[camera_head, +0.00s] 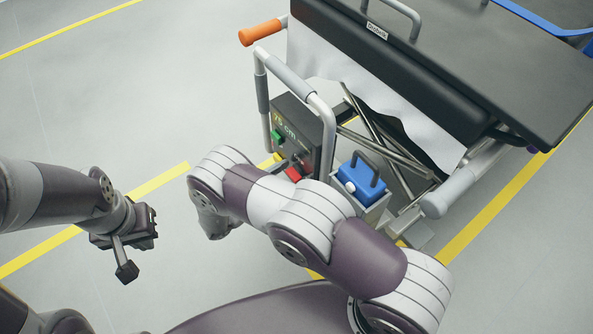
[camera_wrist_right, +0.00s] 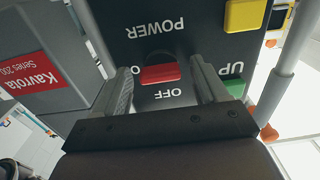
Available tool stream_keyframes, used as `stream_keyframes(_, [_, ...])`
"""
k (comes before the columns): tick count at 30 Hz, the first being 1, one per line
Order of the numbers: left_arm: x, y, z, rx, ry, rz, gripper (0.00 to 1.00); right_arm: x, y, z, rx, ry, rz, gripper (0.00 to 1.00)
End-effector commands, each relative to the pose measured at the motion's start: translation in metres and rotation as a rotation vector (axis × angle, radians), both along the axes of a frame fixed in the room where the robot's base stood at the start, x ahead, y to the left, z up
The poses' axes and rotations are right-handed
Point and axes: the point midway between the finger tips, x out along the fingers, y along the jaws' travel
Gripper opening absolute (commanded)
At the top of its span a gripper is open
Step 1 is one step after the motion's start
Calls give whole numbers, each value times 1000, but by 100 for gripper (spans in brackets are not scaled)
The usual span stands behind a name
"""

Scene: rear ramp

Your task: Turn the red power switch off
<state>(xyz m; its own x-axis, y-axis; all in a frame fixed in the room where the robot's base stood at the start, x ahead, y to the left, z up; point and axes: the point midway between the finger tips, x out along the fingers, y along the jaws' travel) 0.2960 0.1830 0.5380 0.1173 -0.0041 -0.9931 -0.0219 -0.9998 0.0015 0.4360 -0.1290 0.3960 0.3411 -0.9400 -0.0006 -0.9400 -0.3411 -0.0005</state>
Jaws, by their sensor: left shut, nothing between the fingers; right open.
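The red power switch (camera_wrist_right: 160,73) sits on a black panel (camera_wrist_right: 160,35), seen upside down and close up in the right wrist view. Its red bar lies nearly level in the picture, with "OFF" below it and a label starting with "O", partly hidden by a finger, to its left. My right gripper (camera_wrist_right: 160,68) is open, one finger on each side of the switch; I cannot tell if they touch it. In the head view, red (camera_head: 292,174) shows on the panel beside my right arm, which partly blocks the view. My left gripper (camera_head: 133,240) is shut and empty, away from the panel.
A yellow button (camera_wrist_right: 243,15) and an "UP" label are on the panel's right. A grey box (camera_wrist_right: 45,65) with a red label stands left. In the head view, a blue box with a handle (camera_head: 360,182) is beside the panel, below a black-topped stretcher (camera_head: 470,55). Floor at left is clear.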

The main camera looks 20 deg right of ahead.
Motion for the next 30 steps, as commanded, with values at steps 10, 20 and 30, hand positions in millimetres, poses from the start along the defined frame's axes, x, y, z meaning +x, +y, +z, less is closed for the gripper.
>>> stream_keyframes(10, [0, 0, 0, 0, 0, 0, 0, 0, 0, 0, 0, 0, 0, 33])
stream_keyframes(20, [0, 0, 1, 0, 0, 0, 0, 0, 0, 0, -7, 19, 0, 16])
stream_keyframes(30, [0, 0, 8, 0, 0, 0, 0, 0, 0, 2, -71, 196, 0, 16])
